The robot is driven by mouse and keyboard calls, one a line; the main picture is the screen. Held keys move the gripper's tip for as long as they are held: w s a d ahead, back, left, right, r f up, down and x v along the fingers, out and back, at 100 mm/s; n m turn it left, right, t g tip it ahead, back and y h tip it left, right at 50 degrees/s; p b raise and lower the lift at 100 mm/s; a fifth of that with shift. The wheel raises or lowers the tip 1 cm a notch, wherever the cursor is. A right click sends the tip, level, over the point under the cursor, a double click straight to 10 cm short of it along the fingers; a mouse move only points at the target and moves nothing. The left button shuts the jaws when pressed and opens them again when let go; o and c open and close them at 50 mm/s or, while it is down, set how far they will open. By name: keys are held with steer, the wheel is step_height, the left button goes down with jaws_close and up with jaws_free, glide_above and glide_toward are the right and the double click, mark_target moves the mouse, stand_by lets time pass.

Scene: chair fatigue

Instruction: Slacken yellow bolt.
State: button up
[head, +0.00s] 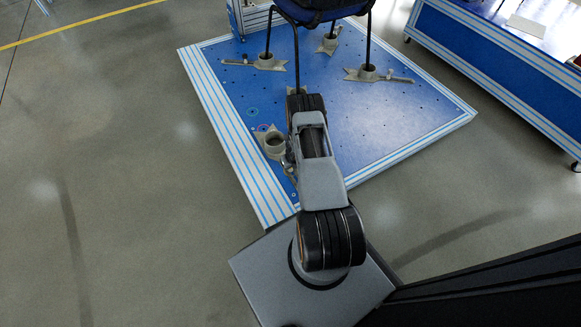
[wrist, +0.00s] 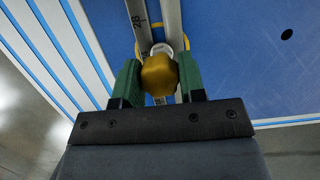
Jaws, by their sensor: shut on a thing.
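The yellow bolt (wrist: 159,76) shows in the wrist view as a gold, faceted head. It sits at the near end of a grey slotted bar with ruler marks (wrist: 138,18). My gripper (wrist: 158,84) has its two green fingers on either side of the bolt head, shut on it. In the head view my arm hides the bolt and the gripper. A grey clamp cup (head: 275,141) stands beside my arm, near the platform's left front edge.
The blue platform (head: 405,115) has striped aluminium edges and small holes. Several other clamps, such as the right one (head: 368,73), hold the black legs of a chair (head: 318,8). A blue bench (head: 500,65) stands at the right. The grey floor at the left is clear.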

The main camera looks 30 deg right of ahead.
steer(key=shift+f+n+b, duration=0.1)
steer(key=shift+n+b, duration=0.35)
steer(key=shift+n, duration=0.55)
steer(key=shift+n+y, duration=0.5)
steer(key=shift+n, duration=0.6)
steer(key=shift+n+b, duration=0.6)
steer(key=shift+n+g+y+b, duration=0.3)
steer(key=shift+n+y+b, duration=0.15)
steer(key=shift+n, duration=0.95)
